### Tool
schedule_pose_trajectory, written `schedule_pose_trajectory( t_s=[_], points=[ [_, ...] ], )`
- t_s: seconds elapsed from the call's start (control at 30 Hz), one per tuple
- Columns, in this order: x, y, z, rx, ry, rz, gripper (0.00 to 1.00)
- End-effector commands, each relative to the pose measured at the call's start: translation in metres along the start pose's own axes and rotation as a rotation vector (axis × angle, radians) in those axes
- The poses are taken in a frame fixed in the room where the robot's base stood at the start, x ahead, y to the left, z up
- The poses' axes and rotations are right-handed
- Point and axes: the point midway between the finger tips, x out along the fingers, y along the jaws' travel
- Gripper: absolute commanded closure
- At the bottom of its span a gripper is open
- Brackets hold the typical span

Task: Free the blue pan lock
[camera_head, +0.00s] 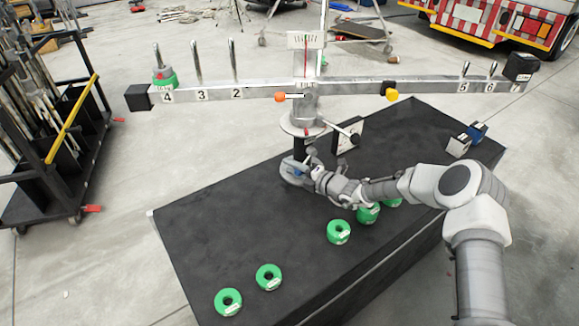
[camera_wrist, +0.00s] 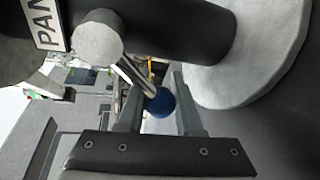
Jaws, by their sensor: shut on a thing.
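The blue pan lock is a metal lever ending in a blue ball knob (camera_wrist: 161,103), low on the dark column with the "PAN" label (camera_wrist: 45,22). Its blue also shows small in the head view (camera_head: 298,173), at the foot of the scale's column by the round grey base (camera_head: 290,181). My gripper (camera_head: 302,170) reaches in from the right. In the wrist view my gripper's two fingers (camera_wrist: 160,115) stand on either side of the knob and are shut on it. The exact contact is hard to see.
A balance beam (camera_head: 345,87) with numbered pegs spans above the black table (camera_head: 200,235). It carries an orange knob (camera_head: 280,97) and a yellow knob (camera_head: 392,95). Several green ring weights, including one in front (camera_head: 339,231), lie on the table. A rack (camera_head: 60,150) stands left.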

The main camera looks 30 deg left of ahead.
Motion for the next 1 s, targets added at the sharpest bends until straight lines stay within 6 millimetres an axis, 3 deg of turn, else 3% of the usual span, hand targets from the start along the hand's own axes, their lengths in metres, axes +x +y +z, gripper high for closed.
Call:
schedule_pose_trajectory(
  t_s=[0.33, 0.87, 0.9, 1.0],
  points=[
    [-0.0003, -0.0081, 0.0072, -0.124, -0.023, -0.031, 1.00],
    [-0.0004, -0.0087, 0.0086, -0.142, -0.027, -0.035, 1.00],
    [-0.0004, -0.0087, 0.0087, -0.142, -0.027, -0.035, 0.58],
    [-0.0004, -0.0087, 0.0085, -0.142, -0.027, -0.034, 0.40]
  ],
)
